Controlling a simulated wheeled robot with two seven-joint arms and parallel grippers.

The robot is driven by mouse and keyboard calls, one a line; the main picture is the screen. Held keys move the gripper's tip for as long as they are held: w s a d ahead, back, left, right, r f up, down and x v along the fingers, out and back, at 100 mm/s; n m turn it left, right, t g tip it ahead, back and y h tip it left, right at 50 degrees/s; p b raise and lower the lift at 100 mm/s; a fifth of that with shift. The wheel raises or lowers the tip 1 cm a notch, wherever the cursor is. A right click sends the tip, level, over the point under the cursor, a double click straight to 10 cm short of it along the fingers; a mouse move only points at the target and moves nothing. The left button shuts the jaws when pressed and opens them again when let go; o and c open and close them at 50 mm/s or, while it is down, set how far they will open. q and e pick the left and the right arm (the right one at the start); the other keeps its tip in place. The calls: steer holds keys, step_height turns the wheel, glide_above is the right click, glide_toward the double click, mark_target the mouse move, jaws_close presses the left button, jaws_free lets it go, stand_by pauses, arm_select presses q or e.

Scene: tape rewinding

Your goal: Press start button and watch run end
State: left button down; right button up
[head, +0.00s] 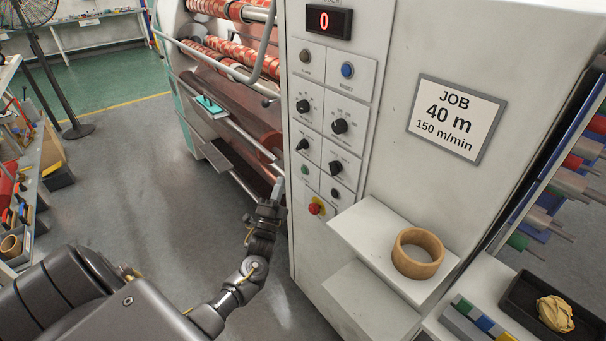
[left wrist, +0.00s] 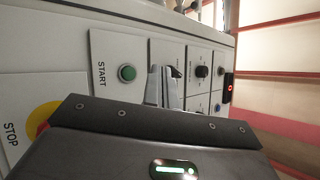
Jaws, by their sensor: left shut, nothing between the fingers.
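The green start button (head: 305,170) is on the front panel of the white machine, left column, above the red stop button (head: 315,208) on its yellow base. In the left wrist view the green button (left wrist: 127,72) sits beside the word START and looks unlit. The yellow and red stop button (left wrist: 40,118) is partly hidden by my gripper body. My left gripper (head: 278,188) is shut and empty, just left of the panel's edge. Its fingers (left wrist: 165,86) show right of the start button in the wrist view; I cannot tell the gap. The red display (head: 324,22) reads 0. My right gripper is out of view.
Several black knobs (head: 340,126) and a blue reset button (head: 347,70) share the panel. A sign (head: 456,118) reads JOB 40 m, 150 m/min. A shelf holds a tan ring (head: 418,253). Rollers with red patterned web (head: 225,55) stand left of the panel. Grey floor is open at left.

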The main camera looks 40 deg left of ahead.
mark_target(304, 170)
arm_select(q)
steer(key=w, duration=0.1)
steer(key=w+d+b, duration=0.1)
steer(key=w, duration=0.1)
steer(key=w+b, duration=0.1)
steer(key=w, duration=0.1)
steer(key=shift+w+d, duration=0.1)
steer(key=shift+d, duration=0.2)
stand_by(0.9)
steer(key=shift+w, duration=0.1)
stand_by(0.9)
steer(key=shift+w+d, duration=0.1)
steer(key=shift+w, duration=0.2)
steer(key=shift+w+d+b, duration=0.15)
steer(key=shift+w+b, duration=0.2)
steer(key=shift+b, duration=0.05)
stand_by(0.6)
steer(key=shift+s, duration=0.1)
steer(key=shift+s+a+p, duration=0.2)
steer(key=shift+s+p, duration=0.25)
steer(key=shift+s, duration=0.2)
